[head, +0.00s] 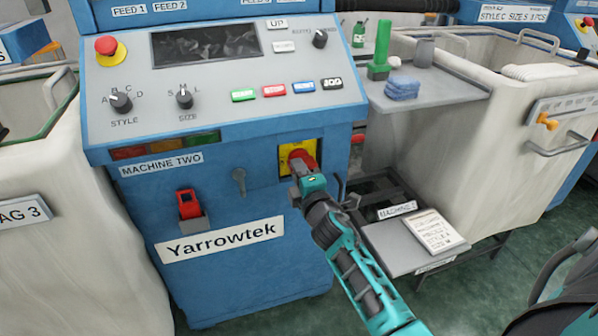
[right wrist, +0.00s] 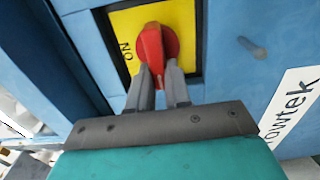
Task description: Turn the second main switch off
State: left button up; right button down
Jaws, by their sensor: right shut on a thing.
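The second main switch is a red rotary handle on a yellow plate (head: 285,157) on the front of the blue machine labelled MACHINE TWO (head: 161,164). In the right wrist view the red handle (right wrist: 152,50) sits between the fingertips, and the word ON reads on the yellow plate (right wrist: 185,14) to its left. My right gripper (head: 302,168) reaches in from the lower right and is shut on the red handle. The gripper covers part of the switch in the head view. My left gripper is not in view.
A grey shelf (head: 440,92) with a blue cloth (head: 402,88) and a low stand with a paper (head: 433,231) are to the right.

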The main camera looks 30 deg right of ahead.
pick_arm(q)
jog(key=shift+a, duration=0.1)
pick_arm(e)
jog(key=c, duration=1.1)
grip_release()
jog(key=shift+o, duration=0.2)
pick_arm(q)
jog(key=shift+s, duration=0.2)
pick_arm(e)
jog(key=shift+s, duration=0.15)
